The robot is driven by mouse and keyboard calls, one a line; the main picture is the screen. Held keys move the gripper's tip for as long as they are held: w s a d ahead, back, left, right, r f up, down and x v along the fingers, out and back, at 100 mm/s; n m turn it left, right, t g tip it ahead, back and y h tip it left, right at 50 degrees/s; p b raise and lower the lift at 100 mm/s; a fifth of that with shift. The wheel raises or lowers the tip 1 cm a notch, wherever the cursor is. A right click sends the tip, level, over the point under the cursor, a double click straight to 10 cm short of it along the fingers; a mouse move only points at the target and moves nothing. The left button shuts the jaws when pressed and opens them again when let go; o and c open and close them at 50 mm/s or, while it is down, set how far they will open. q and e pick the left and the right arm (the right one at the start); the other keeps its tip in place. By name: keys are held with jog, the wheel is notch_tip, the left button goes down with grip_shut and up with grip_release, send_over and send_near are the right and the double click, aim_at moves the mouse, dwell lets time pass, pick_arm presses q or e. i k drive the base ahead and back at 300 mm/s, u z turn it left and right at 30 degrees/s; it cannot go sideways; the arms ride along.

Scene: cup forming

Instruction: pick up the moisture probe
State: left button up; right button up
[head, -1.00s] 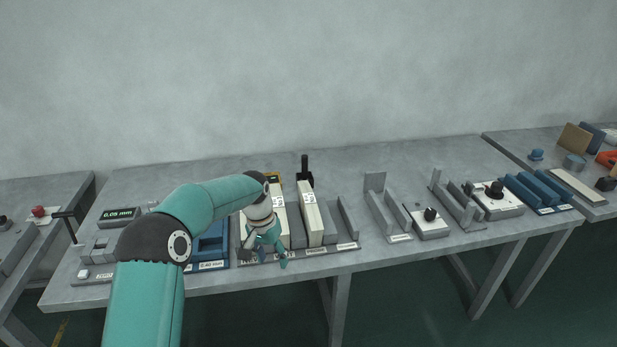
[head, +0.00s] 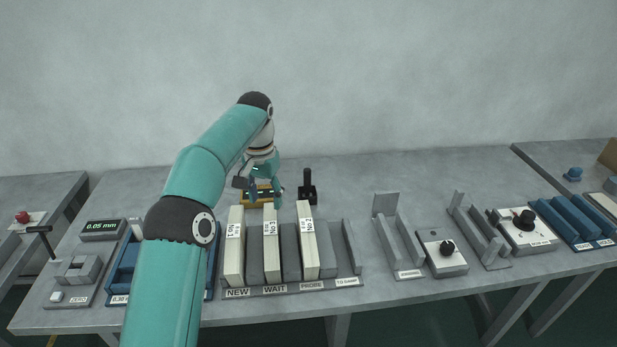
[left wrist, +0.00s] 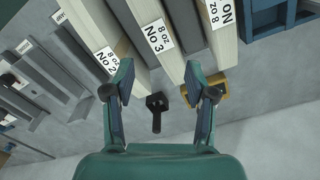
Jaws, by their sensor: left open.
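A black upright handle on a small black base (head: 307,186), which looks like the moisture probe, stands behind the rack near the back of the table. It also shows in the left wrist view (left wrist: 156,112), between and beyond my fingers. A yellow tray-like piece (head: 262,199) lies to its left, partly hidden by my gripper; it shows behind one finger in the left wrist view (left wrist: 218,88). My left gripper (head: 260,188) is open and empty, pointing down above the yellow piece, left of the black handle. My right gripper is not in view.
A grey rack (head: 290,287) with labelled slots holds pale stacks marked No 1, No 3 and No 2, just in front. A blue tray (head: 124,268) and a gauge display (head: 103,229) stand left. Fixtures with black knobs (head: 446,247) stand right. The table behind the rack is mostly clear.

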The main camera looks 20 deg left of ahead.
aim_at(307, 172)
jog(key=i, duration=0.9)
jog(key=z, duration=0.05)
